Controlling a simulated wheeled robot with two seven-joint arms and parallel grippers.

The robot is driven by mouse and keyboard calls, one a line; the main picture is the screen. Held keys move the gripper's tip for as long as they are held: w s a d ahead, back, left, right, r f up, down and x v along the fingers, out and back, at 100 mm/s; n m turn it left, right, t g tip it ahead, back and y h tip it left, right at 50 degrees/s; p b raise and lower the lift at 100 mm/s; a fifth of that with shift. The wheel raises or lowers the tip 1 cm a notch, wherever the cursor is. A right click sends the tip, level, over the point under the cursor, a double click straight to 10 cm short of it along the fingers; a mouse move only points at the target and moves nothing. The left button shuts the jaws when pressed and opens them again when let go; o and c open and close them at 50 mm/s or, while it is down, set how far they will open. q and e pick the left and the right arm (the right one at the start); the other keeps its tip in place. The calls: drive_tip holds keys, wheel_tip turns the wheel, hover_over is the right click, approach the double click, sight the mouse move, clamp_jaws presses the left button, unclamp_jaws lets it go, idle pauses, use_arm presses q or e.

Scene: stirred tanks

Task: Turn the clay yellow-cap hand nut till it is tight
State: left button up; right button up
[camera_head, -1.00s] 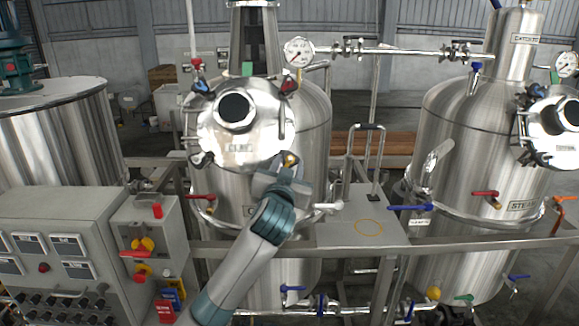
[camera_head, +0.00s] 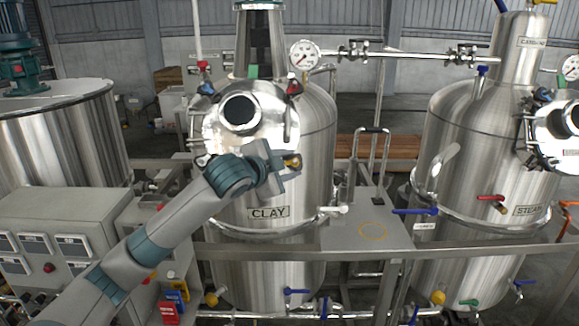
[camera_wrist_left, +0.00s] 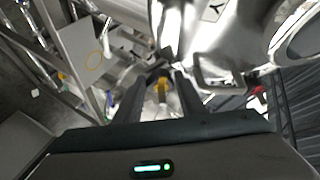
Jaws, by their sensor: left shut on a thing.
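The clay tank (camera_head: 310,190) carries a "CLAY" plate and a round steel lid (camera_head: 270,125) with a sight glass. The yellow-cap hand nut (camera_head: 293,162) is at the lid's lower right edge. My left gripper (camera_head: 288,166) reaches it from the left. In the left wrist view, the yellow cap (camera_wrist_left: 162,86) lies between the two dark fingers (camera_wrist_left: 160,98), and the gripper is shut on it. The fingers and wrist hide part of the nut, and its thread cannot be seen. My right gripper is out of view.
Other hand nuts on the lid have a blue cap (camera_head: 206,88) and a red cap (camera_head: 294,88). A rail (camera_head: 330,252) runs in front of the tank. A control cabinet (camera_head: 50,240) stands left, a grey stand (camera_head: 365,215) right. The steam tank (camera_head: 475,180) is farther right.

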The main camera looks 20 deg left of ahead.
use_arm(q)
drive_tip(key=m+g, duration=0.2)
drive_tip(key=m, duration=0.3)
drive_tip(key=shift+w+a+r+g+h, duration=0.1)
drive_tip(key=shift+w+r+g+h, duration=0.05)
drive_tip(key=shift+r+g+h, duration=0.2)
drive_tip(key=shift+w+m+g, duration=0.1)
drive_tip(key=shift+m+g, duration=0.75)
drive_tip(key=shift+m, duration=0.65)
drive_tip(key=o, duration=1)
drive_tip(key=shift+o, duration=0.2)
drive_tip(key=shift+r, duration=0.15)
drive_tip(key=shift+s+a+r+b, duration=0.1)
drive_tip(key=shift+s+r+b, duration=0.25)
drive_tip(key=shift+s+b, duration=0.1)
drive_tip(key=b+v, duration=0.5)
drive_tip(key=v, duration=1.1)
drive_tip(key=shift+b, duration=0.4)
drive_tip(key=shift+d+f, duration=0.1)
drive_tip(key=shift+d, duration=0.15)
